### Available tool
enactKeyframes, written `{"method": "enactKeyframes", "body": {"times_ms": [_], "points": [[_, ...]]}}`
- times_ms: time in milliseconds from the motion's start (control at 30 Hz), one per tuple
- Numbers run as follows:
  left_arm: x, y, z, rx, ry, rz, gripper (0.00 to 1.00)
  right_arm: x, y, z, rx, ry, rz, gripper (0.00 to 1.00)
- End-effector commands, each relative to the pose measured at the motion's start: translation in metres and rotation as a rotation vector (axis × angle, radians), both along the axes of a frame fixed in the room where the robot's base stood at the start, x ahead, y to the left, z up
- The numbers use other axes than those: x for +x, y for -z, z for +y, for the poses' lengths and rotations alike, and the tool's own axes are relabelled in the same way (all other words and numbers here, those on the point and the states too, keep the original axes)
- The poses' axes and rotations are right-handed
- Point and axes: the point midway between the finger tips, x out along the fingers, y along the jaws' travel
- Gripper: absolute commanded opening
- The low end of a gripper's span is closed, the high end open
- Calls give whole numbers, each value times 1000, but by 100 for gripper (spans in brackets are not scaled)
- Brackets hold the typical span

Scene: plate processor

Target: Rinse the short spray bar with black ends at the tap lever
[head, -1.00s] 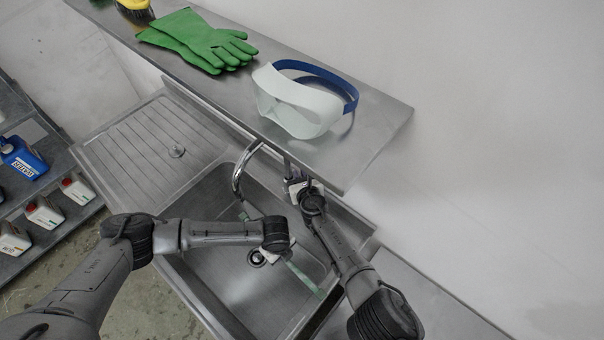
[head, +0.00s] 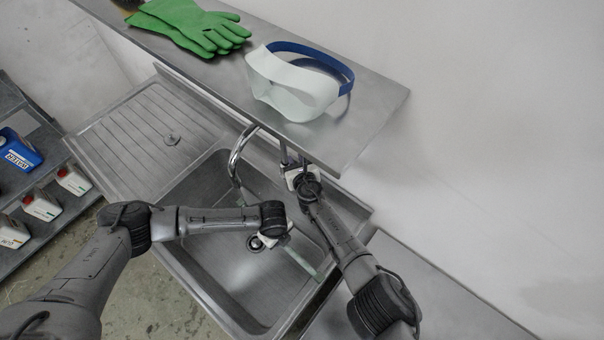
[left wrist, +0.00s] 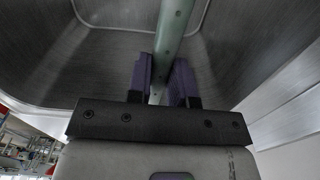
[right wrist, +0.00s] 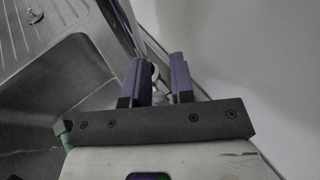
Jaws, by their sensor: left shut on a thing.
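My left gripper (left wrist: 160,85) is shut on a pale green spray bar (left wrist: 175,25) with small holes along it. In the head view the bar (head: 302,262) slants over the sink basin, partly hidden by my left arm. I cannot make out black ends on it. The curved tap spout (head: 236,160) rises at the back of the basin. My right gripper (right wrist: 160,82) is beside the tap under the shelf. Its fingers look apart, with a small pale metal part (right wrist: 155,72) showing between them, possibly the tap lever. The lever itself is not clear in the head view.
A steel shelf (head: 375,110) overhangs the tap and holds green gloves (head: 195,25) and a white visor (head: 290,88). Bottles (head: 40,205) stand on a rack at far left.

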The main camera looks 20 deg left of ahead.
Motion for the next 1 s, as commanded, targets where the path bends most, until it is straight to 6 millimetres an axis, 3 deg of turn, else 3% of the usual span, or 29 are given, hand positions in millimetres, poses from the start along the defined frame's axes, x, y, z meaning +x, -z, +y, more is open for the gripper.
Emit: {"method": "enactKeyframes", "body": {"times_ms": [433,1000], "points": [[0,0,0,0,0,-1,0,-22,-8,-19,-5,-2,2,23],[0,0,0,0,0,-1,0,-74,-28,-57,-4,-4,6,23]]}}
